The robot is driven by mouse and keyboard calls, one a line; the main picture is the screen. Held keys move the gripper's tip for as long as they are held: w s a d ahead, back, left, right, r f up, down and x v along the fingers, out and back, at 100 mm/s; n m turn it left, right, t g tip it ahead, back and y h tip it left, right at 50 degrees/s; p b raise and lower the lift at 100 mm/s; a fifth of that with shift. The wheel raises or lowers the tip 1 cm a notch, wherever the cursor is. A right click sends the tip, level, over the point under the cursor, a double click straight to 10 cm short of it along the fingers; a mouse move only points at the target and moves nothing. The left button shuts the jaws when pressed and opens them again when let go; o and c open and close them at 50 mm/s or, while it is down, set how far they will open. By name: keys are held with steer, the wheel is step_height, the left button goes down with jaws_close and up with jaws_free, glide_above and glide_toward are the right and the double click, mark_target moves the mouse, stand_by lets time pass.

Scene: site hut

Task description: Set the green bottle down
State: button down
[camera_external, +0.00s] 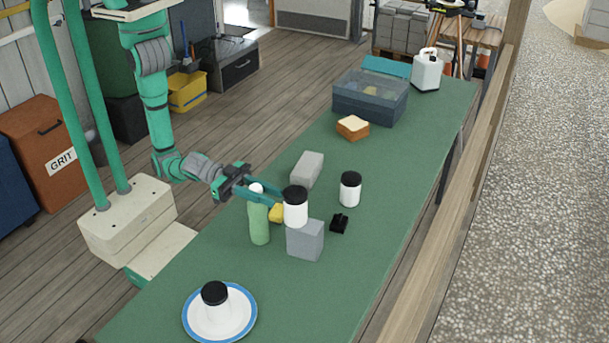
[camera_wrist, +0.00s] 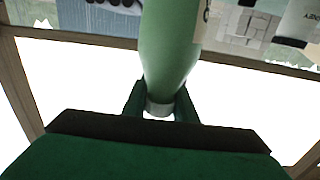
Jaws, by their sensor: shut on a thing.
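The green bottle (camera_external: 259,224) with a white cap stands upright at the near-left edge area of the green table (camera_external: 330,245). My gripper (camera_external: 264,192) reaches in from the left and is shut on the bottle near its neck. The bottle's base is at or just above the table top; I cannot tell whether it touches. In the wrist view the bottle (camera_wrist: 172,42) lies between the fingers of my gripper (camera_wrist: 160,105), with its pale cap end at the jaws.
Close right are a grey block (camera_external: 305,242) with a black-lidded white jar (camera_external: 296,210) on or behind it, a yellow thing (camera_external: 277,213) and a small black thing (camera_external: 339,223). A plate (camera_external: 190,325) holds another jar (camera_external: 214,297). Table between bottle and plate is clear.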

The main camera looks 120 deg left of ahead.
steer(key=c, duration=1.4)
jaws_free()
steer(key=s, duration=1.2)
steer(key=s+a+f+m+g+h, duration=0.2)
steer(key=s+a+f, duration=0.3)
steer(key=s+f, duration=0.55)
steer(key=s+a+f+n+y, duration=0.1)
steer(key=s+a+n+y, duration=0.1)
steer(key=s+a, duration=0.6)
steer(key=s, duration=0.5)
steer(key=shift+a+f+g, duration=0.3)
steer(key=shift+a, duration=0.1)
steer(key=shift+s, duration=0.1)
